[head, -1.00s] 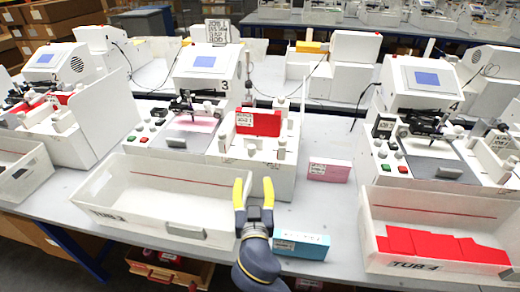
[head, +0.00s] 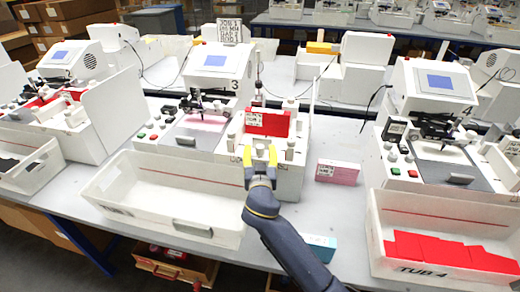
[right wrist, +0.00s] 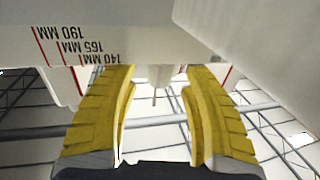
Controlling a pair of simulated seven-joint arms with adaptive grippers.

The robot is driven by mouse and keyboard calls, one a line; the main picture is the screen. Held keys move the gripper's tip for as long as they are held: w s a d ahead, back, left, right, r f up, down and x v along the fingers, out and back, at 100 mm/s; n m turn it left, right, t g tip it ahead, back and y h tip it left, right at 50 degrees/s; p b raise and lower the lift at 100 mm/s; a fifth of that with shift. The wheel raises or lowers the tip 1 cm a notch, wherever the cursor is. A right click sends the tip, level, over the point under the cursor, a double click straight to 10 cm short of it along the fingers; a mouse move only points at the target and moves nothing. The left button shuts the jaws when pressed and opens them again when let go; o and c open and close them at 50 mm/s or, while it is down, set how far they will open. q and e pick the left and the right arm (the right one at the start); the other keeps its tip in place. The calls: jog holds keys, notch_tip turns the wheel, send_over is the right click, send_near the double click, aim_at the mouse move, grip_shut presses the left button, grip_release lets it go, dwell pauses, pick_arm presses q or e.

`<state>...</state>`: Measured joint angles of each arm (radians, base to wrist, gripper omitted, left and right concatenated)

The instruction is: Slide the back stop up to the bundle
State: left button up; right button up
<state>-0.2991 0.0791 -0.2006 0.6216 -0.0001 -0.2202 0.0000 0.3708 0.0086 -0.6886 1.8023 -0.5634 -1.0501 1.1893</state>
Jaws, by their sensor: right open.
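The bundle (head: 266,123) is a red block with a white label, standing in the white feed tray of machine 3. In front of it are several small white posts and knobs; I cannot tell for sure which is the back stop. My right gripper (head: 260,156) has its yellow fingers open at the tray's front, near a small white knob. In the right wrist view the open fingers (right wrist: 160,90) have a pale knob (right wrist: 158,75) between and beyond their tips; contact cannot be told. The left gripper is not in view.
The tray's side (right wrist: 100,40) shows 190, 165 and 140 MM marks. A white tub (head: 165,205) stands front left, a tub with red packs (head: 435,215) at right. A pink box (head: 338,172) is right of the tray; a blue box (head: 322,246) is partly behind my arm.

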jog(key=shift+w, duration=0.85)
jog(key=shift+c, duration=0.2)
grip_shut()
